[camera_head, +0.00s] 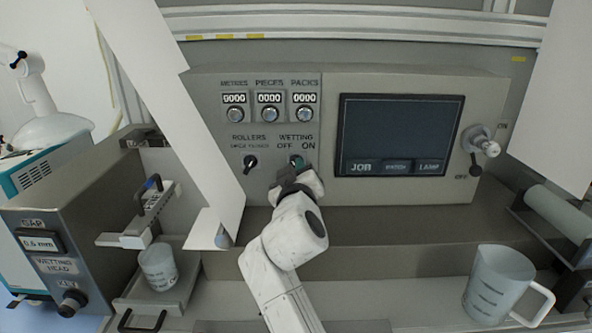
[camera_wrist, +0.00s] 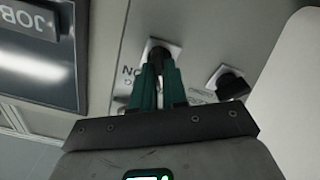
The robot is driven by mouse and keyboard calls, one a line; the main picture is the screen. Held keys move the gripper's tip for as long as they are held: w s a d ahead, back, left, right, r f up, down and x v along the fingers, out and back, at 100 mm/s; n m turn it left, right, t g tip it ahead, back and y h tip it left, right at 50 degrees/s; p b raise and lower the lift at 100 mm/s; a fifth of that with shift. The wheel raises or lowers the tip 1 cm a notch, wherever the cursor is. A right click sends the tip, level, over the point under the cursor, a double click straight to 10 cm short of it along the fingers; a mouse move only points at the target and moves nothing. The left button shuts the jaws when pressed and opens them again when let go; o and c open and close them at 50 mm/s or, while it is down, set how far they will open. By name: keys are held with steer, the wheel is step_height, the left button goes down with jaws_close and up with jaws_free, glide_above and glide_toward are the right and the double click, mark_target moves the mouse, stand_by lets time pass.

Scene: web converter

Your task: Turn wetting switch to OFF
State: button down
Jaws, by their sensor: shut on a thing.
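The wetting switch (camera_wrist: 158,52) is a black knob on a white square plate, under the "WETTING OFF ON" lettering on the grey control panel (camera_head: 420,192). In the wrist view, the green fingers of my gripper (camera_wrist: 160,76) are shut on the knob. In the head view my gripper (camera_head: 297,168) reaches up from below and covers most of the switch. The knob's exact angle is hard to tell, because the fingers hide part of it.
The rollers switch (camera_head: 250,162) is close on the left, and also shows in the wrist view (camera_wrist: 232,84). A dark screen (camera_head: 400,130) is to the right. A white sheet (camera_head: 185,110) slants down on the left. A measuring jug (camera_head: 497,285) stands at the lower right.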

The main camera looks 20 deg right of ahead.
steer(key=c, duration=1.2)
jaws_free()
steer(key=shift+o, duration=0.2)
steer(key=shift+s, duration=0.1)
steer(key=b+v, duration=0.1)
steer(key=v, duration=0.9)
steer(key=shift+s+a, duration=0.15)
steer(key=shift+s, duration=0.15)
